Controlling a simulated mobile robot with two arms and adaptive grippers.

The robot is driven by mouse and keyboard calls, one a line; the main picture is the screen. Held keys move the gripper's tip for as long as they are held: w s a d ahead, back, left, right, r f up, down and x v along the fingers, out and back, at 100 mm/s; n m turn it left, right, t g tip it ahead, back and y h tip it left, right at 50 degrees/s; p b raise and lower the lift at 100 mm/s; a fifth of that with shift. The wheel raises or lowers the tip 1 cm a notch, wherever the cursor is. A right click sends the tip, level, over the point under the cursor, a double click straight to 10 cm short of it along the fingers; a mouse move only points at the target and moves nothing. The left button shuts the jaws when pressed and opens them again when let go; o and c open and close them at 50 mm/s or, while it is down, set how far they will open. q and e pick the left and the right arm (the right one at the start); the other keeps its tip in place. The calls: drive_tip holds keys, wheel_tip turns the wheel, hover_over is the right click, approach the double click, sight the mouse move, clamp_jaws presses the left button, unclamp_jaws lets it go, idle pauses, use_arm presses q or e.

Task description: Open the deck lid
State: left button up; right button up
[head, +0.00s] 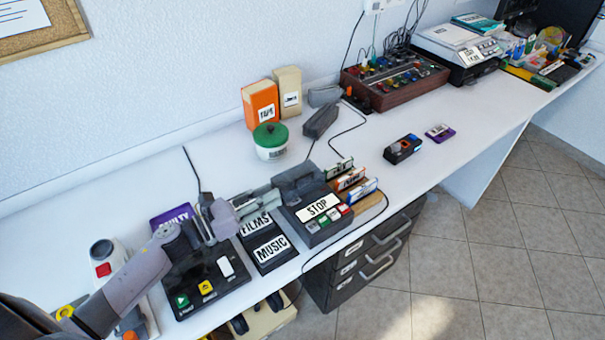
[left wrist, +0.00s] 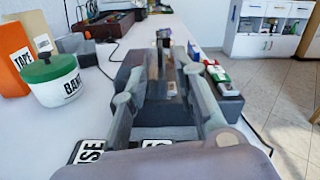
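The dark grey deck (head: 318,215) with a white STOP label and several coloured buttons stands near the table's front edge in the head view. A grey raised part, seemingly its lid (head: 296,178), is at its back; I cannot tell clearly whether the lid is shut. My left gripper (head: 271,198) reaches in from the left, its tips at the deck's left side. In the left wrist view the two fingers are apart, with the dark deck (left wrist: 165,112) seen between and beyond them. I see nothing held. Contact with the lid cannot be told. My right gripper is not in view.
FILMS and MUSIC boxes (head: 268,248) lie left of the deck, and a black button panel (head: 205,278) is under my arm. Small cassette cases (head: 350,180) stand right of it. A green-lidded jar (head: 270,141) and orange box (head: 260,104) stand behind. The table's middle right is mostly clear.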

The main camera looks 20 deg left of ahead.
sight(303, 177)
use_arm(q)
drive_tip(key=p+x, duration=0.1)
drive_tip(key=x, duration=0.9)
drive_tip(key=shift+w+d+p, duration=0.2)
drive_tip(key=shift+w+p, duration=0.1)
drive_tip(key=shift+p, duration=0.1)
drive_tip(key=shift+c, duration=0.6)
drive_tip(key=shift+f, duration=0.1)
clamp_jaws()
